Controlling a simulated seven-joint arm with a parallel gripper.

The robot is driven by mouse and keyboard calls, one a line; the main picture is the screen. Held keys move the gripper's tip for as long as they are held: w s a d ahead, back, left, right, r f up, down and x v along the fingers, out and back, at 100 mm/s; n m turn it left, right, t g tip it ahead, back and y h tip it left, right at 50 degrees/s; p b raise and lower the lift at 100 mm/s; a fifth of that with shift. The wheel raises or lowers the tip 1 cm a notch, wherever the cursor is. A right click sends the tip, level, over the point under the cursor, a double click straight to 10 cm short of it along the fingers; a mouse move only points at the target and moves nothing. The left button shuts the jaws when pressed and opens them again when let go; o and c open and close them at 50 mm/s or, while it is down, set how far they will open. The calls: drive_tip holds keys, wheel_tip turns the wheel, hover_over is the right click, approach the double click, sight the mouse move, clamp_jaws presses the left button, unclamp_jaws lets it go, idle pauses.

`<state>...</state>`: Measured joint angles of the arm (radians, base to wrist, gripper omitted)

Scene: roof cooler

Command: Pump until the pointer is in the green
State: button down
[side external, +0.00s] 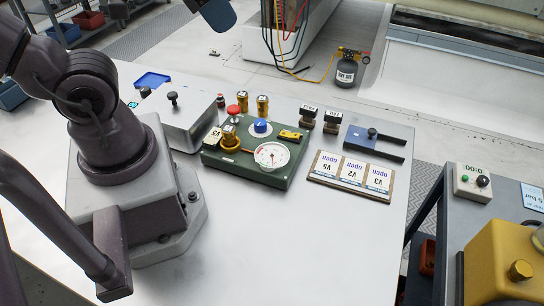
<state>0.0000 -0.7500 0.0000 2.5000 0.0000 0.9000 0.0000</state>
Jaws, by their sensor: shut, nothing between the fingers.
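A round white gauge (271,155) with red marks sits on the front of a dark green box (240,172) at mid-table. Its pointer and any green zone are too small to read. The box also carries a blue knob (261,127), a brass fitting (229,139) and a yellow lever (289,136). A grey unit (183,122) with a black-topped knob (173,98) stands left of the box. I cannot tell which part is the pump. A dark bar ending in a crosspiece (112,255) crosses the lower left; what it is is unclear. My gripper cannot be made out.
A board with several "open" cards (351,176) lies right of the box. A blue block with dark prongs (374,140) is behind it. A yellow machine (500,262) is at lower right. The front tabletop is clear.

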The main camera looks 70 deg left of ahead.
idle(0.7)
drive_tip(key=n+t+h, duration=0.2)
drive_tip(key=n+h, duration=0.4)
drive_tip(key=n, duration=1.3)
hover_over(232, 109)
wheel_tip(232, 109, down, 16)
drive_tip(key=shift+a+r, duration=0.1)
drive_tip(key=shift+f, duration=4.45)
